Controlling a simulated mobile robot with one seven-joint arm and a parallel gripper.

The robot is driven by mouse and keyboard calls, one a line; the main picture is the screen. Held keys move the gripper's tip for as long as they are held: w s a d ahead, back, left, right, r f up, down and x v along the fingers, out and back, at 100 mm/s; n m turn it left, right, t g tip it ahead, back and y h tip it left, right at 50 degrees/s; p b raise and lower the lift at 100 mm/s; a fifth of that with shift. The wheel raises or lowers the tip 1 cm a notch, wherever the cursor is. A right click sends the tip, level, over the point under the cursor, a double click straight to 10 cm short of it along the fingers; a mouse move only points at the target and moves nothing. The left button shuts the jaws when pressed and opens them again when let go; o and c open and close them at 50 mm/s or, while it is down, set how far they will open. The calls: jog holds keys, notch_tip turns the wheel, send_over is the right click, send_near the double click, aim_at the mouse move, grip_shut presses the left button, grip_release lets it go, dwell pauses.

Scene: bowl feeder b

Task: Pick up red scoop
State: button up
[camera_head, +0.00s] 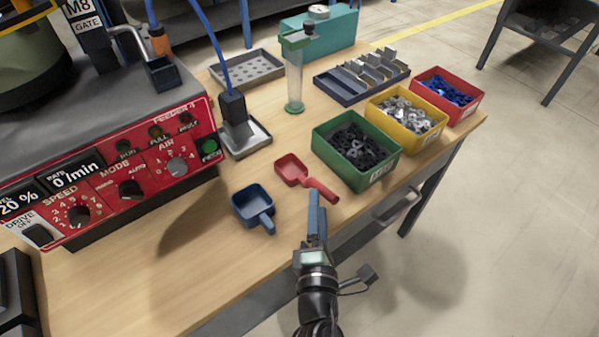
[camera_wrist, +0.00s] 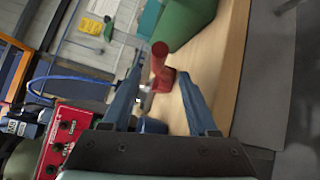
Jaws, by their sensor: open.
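The red scoop (camera_head: 292,172) lies on the wooden table, its handle pointing to the lower right toward the table's front edge. My gripper (camera_head: 314,200) is open, close to the handle end on the near side in the head view. Nothing is held. I cannot tell the exact gap between the fingertips and the handle.
A blue scoop (camera_head: 253,206) lies left of the red one. A green bin (camera_head: 380,178) of dark parts stands just right of the red scoop, then yellow (camera_head: 428,137) and red (camera_head: 467,113) bins. The red feeder panel (camera_head: 120,175) is at left.

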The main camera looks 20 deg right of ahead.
aim_at(318, 183)
jog(key=shift+x, duration=3.05)
jog(key=shift+a+r, duration=0.1)
jog(key=shift+r, duration=0.15)
grip_shut()
